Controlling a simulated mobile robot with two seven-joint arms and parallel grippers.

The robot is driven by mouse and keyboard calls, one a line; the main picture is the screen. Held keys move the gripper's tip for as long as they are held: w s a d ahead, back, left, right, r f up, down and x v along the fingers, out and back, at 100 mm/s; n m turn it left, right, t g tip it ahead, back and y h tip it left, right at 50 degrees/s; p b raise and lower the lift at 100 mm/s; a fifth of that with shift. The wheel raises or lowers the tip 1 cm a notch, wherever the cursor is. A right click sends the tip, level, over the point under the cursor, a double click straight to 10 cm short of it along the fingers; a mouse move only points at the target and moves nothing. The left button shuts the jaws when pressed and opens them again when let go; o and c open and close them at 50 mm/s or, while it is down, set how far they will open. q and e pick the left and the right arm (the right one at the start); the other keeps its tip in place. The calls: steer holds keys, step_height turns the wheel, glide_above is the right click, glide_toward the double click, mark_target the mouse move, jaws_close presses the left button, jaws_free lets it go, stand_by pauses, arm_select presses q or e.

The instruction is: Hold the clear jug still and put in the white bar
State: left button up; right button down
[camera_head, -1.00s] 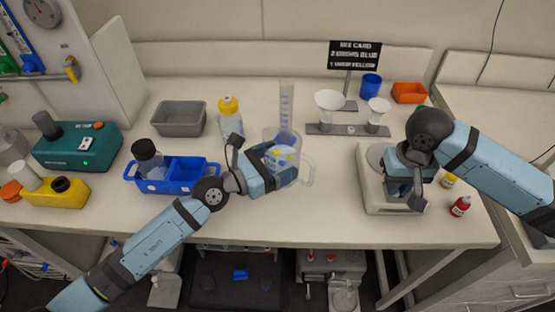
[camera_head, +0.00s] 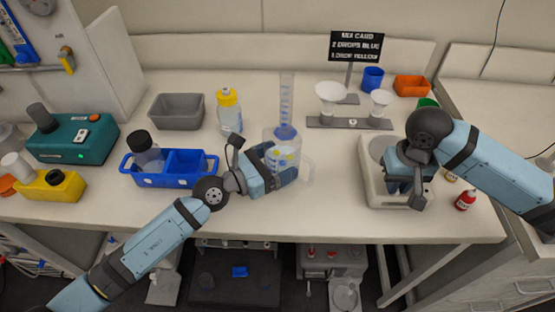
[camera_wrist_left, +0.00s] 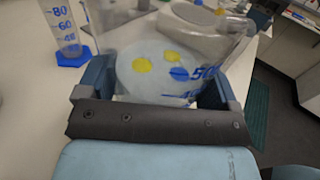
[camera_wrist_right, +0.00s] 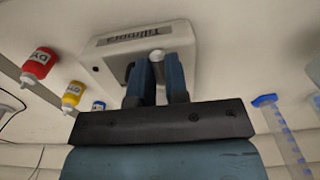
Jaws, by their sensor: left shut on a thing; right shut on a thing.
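The clear jug (camera_head: 286,154) stands on the bench in the middle of the head view, handle to the right. My left gripper (camera_head: 282,166) is shut on it from the left. In the left wrist view the jug (camera_wrist_left: 185,72) sits between the fingers, with blue marks on its wall and yellow and blue spots in pale blue contents. My right gripper (camera_head: 400,188) is over the pale stirrer plate (camera_head: 372,188) at the right. In the right wrist view its fingers (camera_wrist_right: 160,78) are shut on the small white bar (camera_wrist_right: 157,57), seen end-on at their tips.
A measuring cylinder (camera_head: 286,100) stands just behind the jug. A blue caddy (camera_head: 210,162) with a dark-capped bottle is left of the jug. A stand with white funnels (camera_head: 331,93) is behind. A red dropper bottle (camera_head: 465,200) is right of the plate. Bench between jug and plate is clear.

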mark_target(277, 171)
arm_select(q)
steer(key=shift+f+b, duration=1.2)
steer(key=shift+f, duration=0.15)
arm_select(e)
steer(key=shift+f, duration=1.25)
arm_select(q)
steer(key=shift+f, duration=0.2)
arm_select(e)
steer(key=shift+s+f, duration=0.1)
steer(key=shift+f, duration=0.1)
